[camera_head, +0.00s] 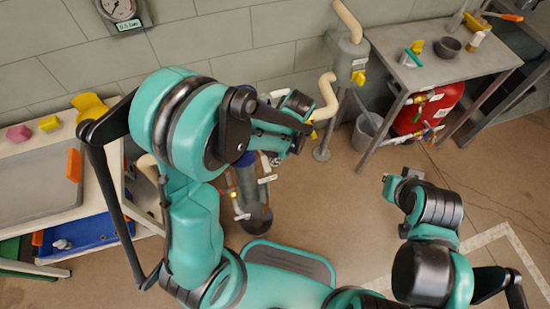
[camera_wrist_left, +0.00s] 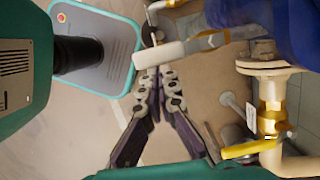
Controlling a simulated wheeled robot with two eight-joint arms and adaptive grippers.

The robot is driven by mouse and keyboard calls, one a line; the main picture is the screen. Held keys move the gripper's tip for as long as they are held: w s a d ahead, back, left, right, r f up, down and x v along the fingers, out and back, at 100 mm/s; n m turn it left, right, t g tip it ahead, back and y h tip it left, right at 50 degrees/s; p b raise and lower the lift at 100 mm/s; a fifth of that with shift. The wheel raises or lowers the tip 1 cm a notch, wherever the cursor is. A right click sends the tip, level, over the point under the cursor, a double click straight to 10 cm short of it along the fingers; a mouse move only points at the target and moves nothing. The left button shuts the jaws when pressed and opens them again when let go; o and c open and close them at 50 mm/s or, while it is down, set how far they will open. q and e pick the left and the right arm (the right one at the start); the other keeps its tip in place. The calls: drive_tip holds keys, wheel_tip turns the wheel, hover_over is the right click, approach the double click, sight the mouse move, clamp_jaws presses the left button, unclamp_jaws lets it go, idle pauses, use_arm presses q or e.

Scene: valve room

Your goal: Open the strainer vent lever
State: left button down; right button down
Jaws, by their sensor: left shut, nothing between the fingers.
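My left gripper (camera_wrist_left: 160,78) is shut and empty, its fingertips together at the edge of a pale tag or handle (camera_wrist_left: 158,56) on a thin metal pipe; I cannot tell whether they touch. In the head view the left gripper (camera_head: 274,157) is mostly hidden by its arm, above the pipework. The strainer assembly with a blue body (camera_wrist_left: 297,28) is at the upper right of the wrist view. A yellow lever (camera_wrist_left: 250,149) sits on a brass valve below it, apart from the fingers. I cannot tell which handle is the vent lever. My right gripper (camera_head: 392,183) is away to the right; its fingers are unclear.
A bench with a grey tray (camera_head: 40,185) stands at left, a blue bin (camera_head: 85,235) beneath. A metal table (camera_head: 445,72) and a red tank (camera_head: 430,105) are at upper right, beside a bucket (camera_head: 367,130). A pipe stand (camera_head: 345,60) is behind.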

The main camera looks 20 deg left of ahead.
use_arm(q)
drive_tip(key=v, duration=1.2)
idle(0.3)
drive_tip(key=s+a+r+n+t+h, duration=0.2)
drive_tip(key=s+a+r+n+t, duration=0.2)
drive_tip(key=s+a+n+t, duration=0.3)
drive_tip(key=shift+s+n+t, duration=0.2)
drive_tip(key=shift+n+t, duration=0.5)
drive_tip(key=shift+n, duration=1.7)
drive_tip(key=shift+a+r, duration=0.1)
